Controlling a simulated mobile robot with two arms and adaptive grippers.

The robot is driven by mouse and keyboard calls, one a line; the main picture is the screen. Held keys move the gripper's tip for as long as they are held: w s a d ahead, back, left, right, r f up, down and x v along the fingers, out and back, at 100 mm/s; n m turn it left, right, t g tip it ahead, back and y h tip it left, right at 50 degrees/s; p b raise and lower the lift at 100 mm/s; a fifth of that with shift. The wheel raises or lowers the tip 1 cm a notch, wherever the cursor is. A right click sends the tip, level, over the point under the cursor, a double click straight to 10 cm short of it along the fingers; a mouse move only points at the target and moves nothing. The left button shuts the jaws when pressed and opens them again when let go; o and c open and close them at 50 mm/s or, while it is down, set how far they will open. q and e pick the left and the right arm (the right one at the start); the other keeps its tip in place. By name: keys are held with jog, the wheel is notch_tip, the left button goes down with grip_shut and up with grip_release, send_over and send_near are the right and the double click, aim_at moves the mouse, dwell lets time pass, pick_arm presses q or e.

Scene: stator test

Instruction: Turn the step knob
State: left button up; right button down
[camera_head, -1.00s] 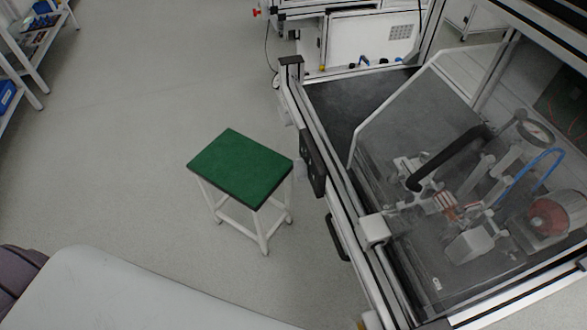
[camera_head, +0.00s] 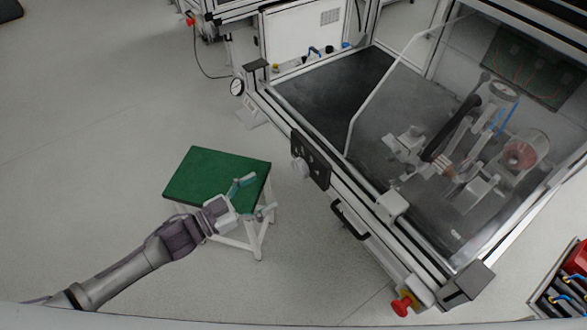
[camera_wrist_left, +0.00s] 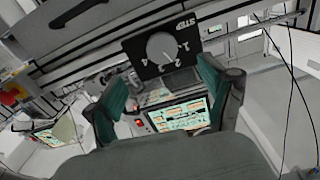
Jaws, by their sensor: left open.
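The step knob (camera_head: 299,168) is a pale round knob on a black panel (camera_head: 316,160) on the front of the test bench. In the left wrist view the knob (camera_wrist_left: 160,46) is ahead, beyond the fingertips, beside the word STEP and numbers. Its white pointer can be made out, but its exact setting is hard to read. My left gripper (camera_head: 256,196) is open and empty, left of and apart from the panel, over the stool's right side. Its two green-padded fingers spread wide in the wrist view (camera_wrist_left: 163,82). My right gripper is not in view.
A green-topped stool (camera_head: 205,175) stands below my left gripper. A black handle (camera_head: 350,219) and a red knob (camera_head: 402,306) stick out from the bench front. A clear cover sits over the bench's fixture (camera_head: 455,165). Open floor (camera_head: 90,130) lies to the left.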

aim_at(296, 172)
pick_arm(q)
jog(key=p+x, duration=0.1)
jog(key=x, duration=0.9)
jog(key=shift+a, duration=0.1)
jog(key=shift+w+d, duration=0.35)
jog(key=shift+d, duration=0.1)
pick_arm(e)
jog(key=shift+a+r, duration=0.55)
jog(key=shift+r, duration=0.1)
pick_arm(q)
jog(key=shift+c, duration=0.6)
jog(key=c, duration=1)
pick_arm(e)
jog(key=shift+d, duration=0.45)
